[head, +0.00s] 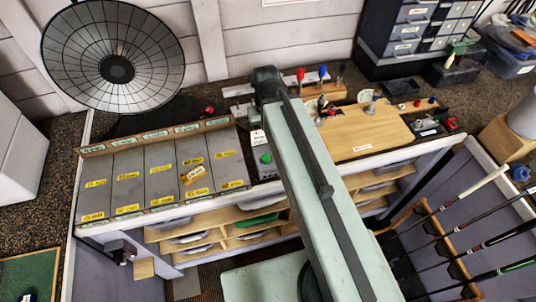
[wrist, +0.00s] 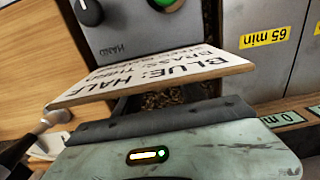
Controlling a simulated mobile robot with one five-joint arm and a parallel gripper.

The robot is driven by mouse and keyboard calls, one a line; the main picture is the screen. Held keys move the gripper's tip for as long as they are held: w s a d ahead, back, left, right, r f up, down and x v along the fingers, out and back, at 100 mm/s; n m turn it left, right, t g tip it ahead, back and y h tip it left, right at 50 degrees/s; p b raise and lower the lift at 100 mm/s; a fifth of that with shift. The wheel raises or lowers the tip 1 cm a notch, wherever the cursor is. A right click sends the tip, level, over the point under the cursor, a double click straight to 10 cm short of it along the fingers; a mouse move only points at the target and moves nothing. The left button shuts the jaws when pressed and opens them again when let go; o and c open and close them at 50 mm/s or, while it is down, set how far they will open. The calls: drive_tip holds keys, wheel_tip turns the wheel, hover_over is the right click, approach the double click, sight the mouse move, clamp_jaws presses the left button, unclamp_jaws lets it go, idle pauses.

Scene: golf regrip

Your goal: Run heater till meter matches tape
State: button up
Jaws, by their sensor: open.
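A grey control box (head: 265,160) with a round green button stands at the middle of the bench. Upside down in the wrist view, this box (wrist: 130,30) shows a dark knob with a white pointer, the word HAND and part of the green button. Yellow tape labels (head: 127,176) mark grey panels left of the box; one (wrist: 265,37) reads 65 min. A large round dish with a gridded face (head: 95,58) stands at the back left; I cannot tell whether it is the heater. I cannot make out a meter. My gripper (head: 267,84) is open above the bench, behind the box.
A lettered placard (wrist: 150,72) lies close below the box in the wrist view. A wooden board (head: 365,134) and small tools lie right of my arm. Golf clubs (head: 455,225) lean in a rack at the right. A tan labelled piece (head: 194,174) lies on the panels.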

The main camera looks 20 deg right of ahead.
idle(0.4)
clamp_jaws()
idle(1.5)
